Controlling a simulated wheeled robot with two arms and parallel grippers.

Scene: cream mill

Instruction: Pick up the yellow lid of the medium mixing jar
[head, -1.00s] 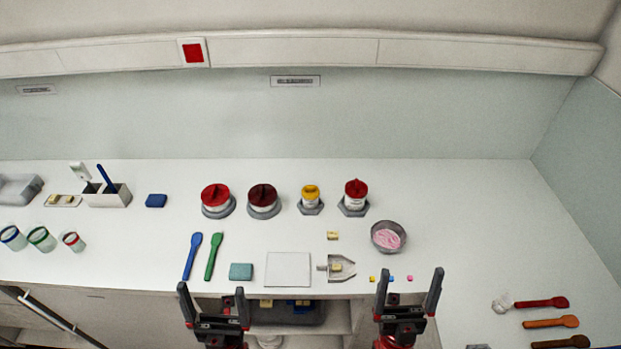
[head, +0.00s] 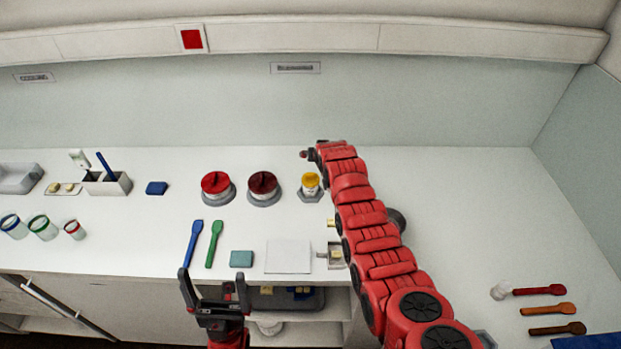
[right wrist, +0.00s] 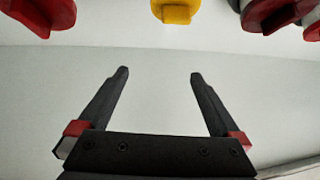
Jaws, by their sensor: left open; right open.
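The yellow lid (head: 310,179) sits on a white jar in a grey hexagonal holder (head: 310,197) on the counter. In the right wrist view the yellow lid (right wrist: 176,11) shows at the top edge, partly cut off, beyond the fingertips. My right gripper (right wrist: 158,75) is open with nothing between its fingers, apart from the lid. In the head view my right arm reaches over the counter, its end just behind and right of the yellow-lidded jar; its fingers are not clear there. My left gripper (head: 213,283) is open and empty at the counter's front edge.
A red-lidded jar (head: 215,184) and a dark red-lidded jar (head: 263,184) stand left of the yellow one. Another red lid (right wrist: 40,12) shows in the right wrist view. My right arm covers part of a bowl (head: 397,219) and a scoop (head: 334,254).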

